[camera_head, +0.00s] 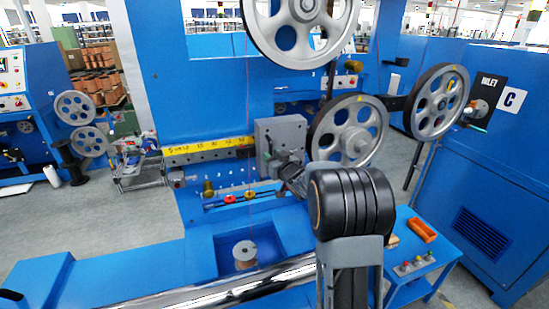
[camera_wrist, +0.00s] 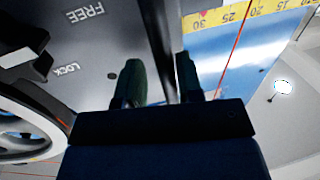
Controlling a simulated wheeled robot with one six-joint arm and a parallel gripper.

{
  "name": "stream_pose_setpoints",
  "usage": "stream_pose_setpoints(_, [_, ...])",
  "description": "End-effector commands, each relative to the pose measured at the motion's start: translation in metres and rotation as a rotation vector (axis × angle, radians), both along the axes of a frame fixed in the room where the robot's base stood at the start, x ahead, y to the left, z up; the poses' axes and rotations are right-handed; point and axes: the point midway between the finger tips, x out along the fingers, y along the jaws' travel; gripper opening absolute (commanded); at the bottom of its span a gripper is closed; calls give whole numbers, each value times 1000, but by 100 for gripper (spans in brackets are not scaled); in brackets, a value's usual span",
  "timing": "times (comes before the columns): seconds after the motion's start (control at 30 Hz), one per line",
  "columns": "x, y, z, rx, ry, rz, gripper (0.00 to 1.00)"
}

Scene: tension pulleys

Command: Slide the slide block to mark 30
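The slide block (camera_head: 280,140) is a grey plate at the right end of the yellow scale (camera_head: 210,147) in the head view. In the wrist view the slide block (camera_wrist: 90,60) fills the left side, with FREE and LOCK printed on it. The scale (camera_wrist: 243,17) shows 30, 25, 20 and 15; mark 30 (camera_wrist: 200,22) lies just beside the block's edge. My gripper (camera_wrist: 160,80) is open, one dark finger over the block's face and the other past its edge. Whether they touch it is unclear. In the head view my gripper (camera_head: 272,160) is at the block's lower front.
A black lever (camera_wrist: 25,50) shows beside the FREE and LOCK labels. A spoked pulley (camera_head: 348,132) stands right of the block, with a larger pulley (camera_head: 300,25) above. A thin red line runs down in front of the scale. A spool (camera_head: 245,253) stands below.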

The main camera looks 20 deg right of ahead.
Motion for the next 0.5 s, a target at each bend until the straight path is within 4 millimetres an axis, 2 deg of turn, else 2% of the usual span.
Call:
stream_pose_setpoints(0.33, [-2, 3, 0, 0, 0, 6, 40])
stream_pose_setpoints(0.5, [-22, 0, -1, -1, -1, 5, 40])
